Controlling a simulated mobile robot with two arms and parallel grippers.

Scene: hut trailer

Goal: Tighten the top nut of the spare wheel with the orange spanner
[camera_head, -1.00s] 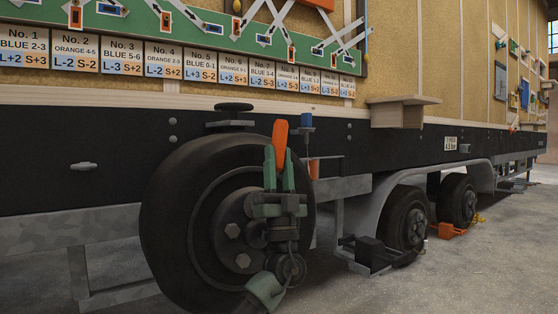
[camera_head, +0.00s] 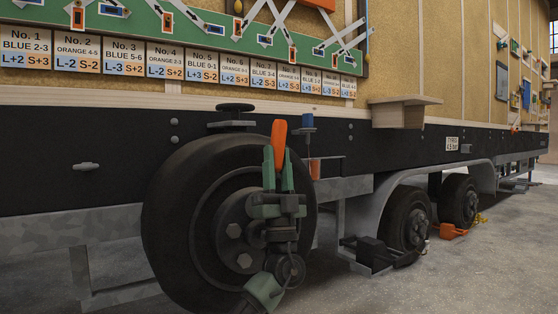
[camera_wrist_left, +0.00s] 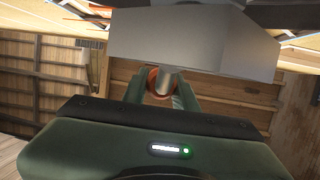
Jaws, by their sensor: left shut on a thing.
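The spare wheel (camera_head: 180,235) stands upright against the trailer's side, a black tyre with a dark hub. In the left wrist view the orange spanner (camera_wrist_left: 153,76) shows between the fingers with a grey metal part. I cannot see the spanner on a nut. My right gripper is not in view.
A dark round knob (camera_head: 234,107) sits on a bracket above the tyre. A blue-topped peg (camera_head: 307,122) stands right of the spanner. A wooden shelf (camera_head: 403,112) juts from the wall. Two road wheels and an orange chock (camera_head: 453,231) are further right.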

